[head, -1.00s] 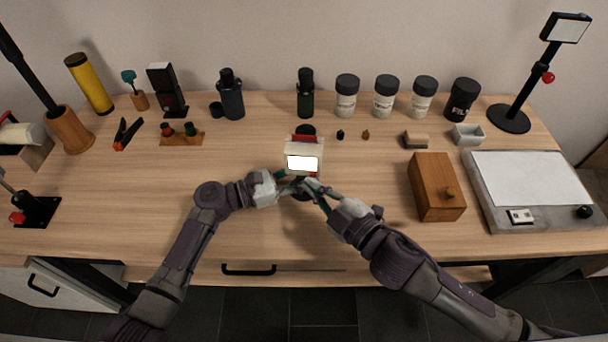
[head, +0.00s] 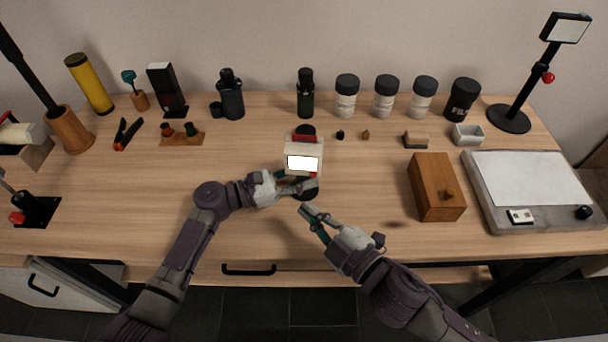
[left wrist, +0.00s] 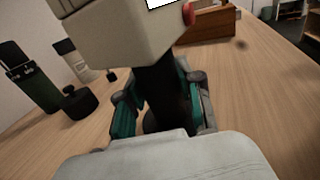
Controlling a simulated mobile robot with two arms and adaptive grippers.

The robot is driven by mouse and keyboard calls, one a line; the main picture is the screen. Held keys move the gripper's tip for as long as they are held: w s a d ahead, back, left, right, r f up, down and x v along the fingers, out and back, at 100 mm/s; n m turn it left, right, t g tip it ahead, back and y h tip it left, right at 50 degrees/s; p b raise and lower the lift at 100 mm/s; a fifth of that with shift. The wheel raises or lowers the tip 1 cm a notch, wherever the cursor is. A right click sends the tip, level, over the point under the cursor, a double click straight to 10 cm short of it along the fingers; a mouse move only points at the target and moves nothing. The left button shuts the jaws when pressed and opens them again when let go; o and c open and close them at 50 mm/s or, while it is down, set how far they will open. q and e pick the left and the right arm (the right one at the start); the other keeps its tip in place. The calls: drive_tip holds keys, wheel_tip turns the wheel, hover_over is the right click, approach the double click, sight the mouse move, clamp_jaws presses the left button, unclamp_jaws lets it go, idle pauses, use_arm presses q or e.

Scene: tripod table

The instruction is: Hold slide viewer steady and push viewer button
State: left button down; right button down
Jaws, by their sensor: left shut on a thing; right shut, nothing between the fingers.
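The slide viewer (head: 304,149) stands in the middle of the table, a cream box with a lit white screen and red parts on a dark stand. In the left wrist view its cream body (left wrist: 125,35) fills the top, with a red button (left wrist: 188,14) on its side. My left gripper (head: 306,184) is shut on the viewer's dark stem, just below the box; the left wrist view shows its fingers (left wrist: 160,105) on either side of the stem. My right gripper (head: 307,210) is shut and empty, in front of the viewer and apart from it.
A wooden box (head: 436,188) with a knob stands to the right, beside a light table (head: 530,180). Bottles and labelled jars (head: 384,96) line the back. A small wooden rack (head: 181,138) is at left. The front table area is mostly clear.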

drive_tip(key=shift+s, duration=0.3)
use_arm(q)
drive_tip(key=c, duration=0.7)
unclamp_jaws()
